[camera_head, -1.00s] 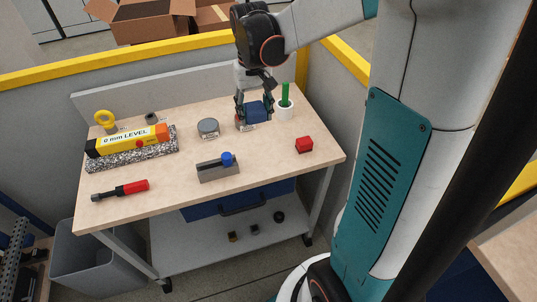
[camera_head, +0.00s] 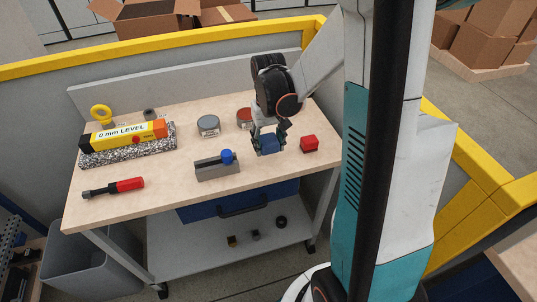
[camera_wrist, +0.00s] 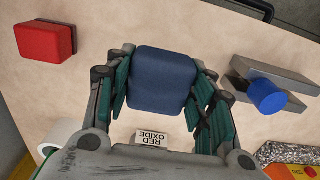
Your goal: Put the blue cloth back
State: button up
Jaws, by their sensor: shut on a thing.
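The blue cloth (camera_head: 269,145) looks like a small rounded dark-blue block. My gripper (camera_head: 268,137) is shut on it, over the right part of the workbench, just left of the red block. In the wrist view the cloth (camera_wrist: 163,78) fills the space between my gripper's finger pads (camera_wrist: 160,90). I cannot tell whether its underside touches the bench top. Behind it stands a round tin with a red top (camera_head: 244,116). A label reading RED OXIDE (camera_wrist: 150,138) shows in the wrist view.
A red block (camera_head: 309,144) sits right of my gripper. A grey block with a blue knob (camera_head: 216,168) is to the left. The bench's front right is clear.

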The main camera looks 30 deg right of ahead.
aim_at(269, 158)
notch_tip(269, 158, down, 4)
jog(key=shift+f+b, duration=0.2)
jog(key=shift+b, duration=0.65)
jog(key=shift+r, duration=0.1)
jog(key=o, duration=0.8)
jog(key=shift+f, duration=0.2)
jog(key=shift+c, duration=0.2)
jog(key=o, duration=0.4)
jog(key=shift+o, duration=0.2)
jog(key=shift+r, duration=0.1)
notch_tip(269, 158, up, 12)
jog(key=p, duration=0.4)
jog(key=shift+r+p, duration=0.15)
jog(key=shift+p, duration=0.15)
